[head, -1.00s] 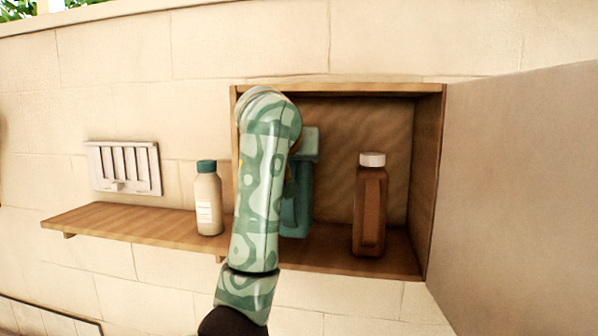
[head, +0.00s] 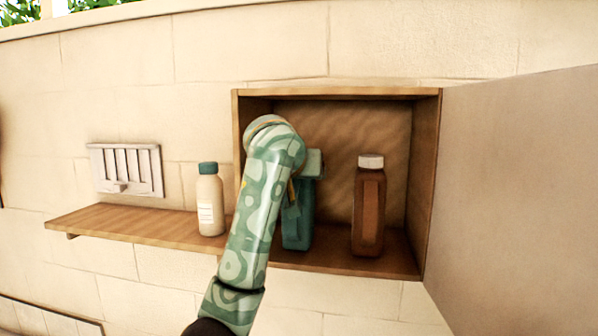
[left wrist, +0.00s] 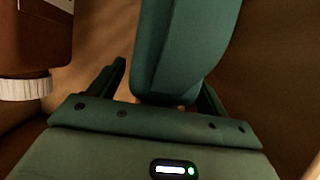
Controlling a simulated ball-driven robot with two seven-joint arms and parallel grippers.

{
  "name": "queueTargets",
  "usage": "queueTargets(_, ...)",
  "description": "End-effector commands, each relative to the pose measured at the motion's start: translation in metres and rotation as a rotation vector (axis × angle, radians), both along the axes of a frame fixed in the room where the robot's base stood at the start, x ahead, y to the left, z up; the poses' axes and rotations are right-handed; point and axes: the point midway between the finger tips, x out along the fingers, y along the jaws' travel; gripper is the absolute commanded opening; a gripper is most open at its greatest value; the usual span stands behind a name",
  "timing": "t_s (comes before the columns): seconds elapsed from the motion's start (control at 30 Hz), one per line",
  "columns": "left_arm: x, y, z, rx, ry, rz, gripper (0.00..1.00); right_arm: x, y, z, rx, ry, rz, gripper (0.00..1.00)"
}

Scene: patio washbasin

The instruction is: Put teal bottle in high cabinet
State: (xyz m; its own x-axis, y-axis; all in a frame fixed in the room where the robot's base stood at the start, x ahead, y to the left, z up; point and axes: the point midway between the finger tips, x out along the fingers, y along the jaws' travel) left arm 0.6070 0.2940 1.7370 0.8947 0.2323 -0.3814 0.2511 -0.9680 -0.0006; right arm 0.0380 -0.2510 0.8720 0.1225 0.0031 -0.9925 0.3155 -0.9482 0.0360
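The teal bottle (head: 298,228) is upright inside the high cabinet (head: 337,92), left of the brown bottle and partly hidden behind my left arm. Its base is at or very near the cabinet floor. My left gripper (head: 302,182) is at the bottle's upper part, inside the cabinet. In the left wrist view the teal bottle (left wrist: 185,45) is between the fingers of the left gripper (left wrist: 162,92). The fingers are spread, with a gap at the left finger; the right finger is partly hidden by the bottle. My right gripper is out of view.
A brown bottle with white cap (head: 369,205) stands to the right in the cabinet, also in the left wrist view (left wrist: 25,45). The cabinet door (head: 520,190) is open to the right. A cream bottle (head: 210,205) stands on the shelf (head: 125,222). A white rack (head: 127,168) hangs on the wall.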

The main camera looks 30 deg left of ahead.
Motion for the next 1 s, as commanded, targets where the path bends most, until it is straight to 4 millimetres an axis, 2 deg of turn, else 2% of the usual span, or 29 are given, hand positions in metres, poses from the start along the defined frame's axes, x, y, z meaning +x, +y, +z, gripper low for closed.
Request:
queueTargets(0.37, -0.005, -0.003, 0.004, -0.002, -0.003, -0.003, 0.76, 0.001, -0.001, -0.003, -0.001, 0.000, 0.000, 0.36)
queueTargets(0.8, -0.089, -0.025, 0.038, -0.004, -0.004, -0.006, 0.76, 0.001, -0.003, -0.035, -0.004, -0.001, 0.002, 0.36)
queueTargets(1.0, -0.106, -0.028, 0.047, -0.001, -0.001, -0.001, 0.76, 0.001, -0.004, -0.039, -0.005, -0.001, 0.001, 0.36)
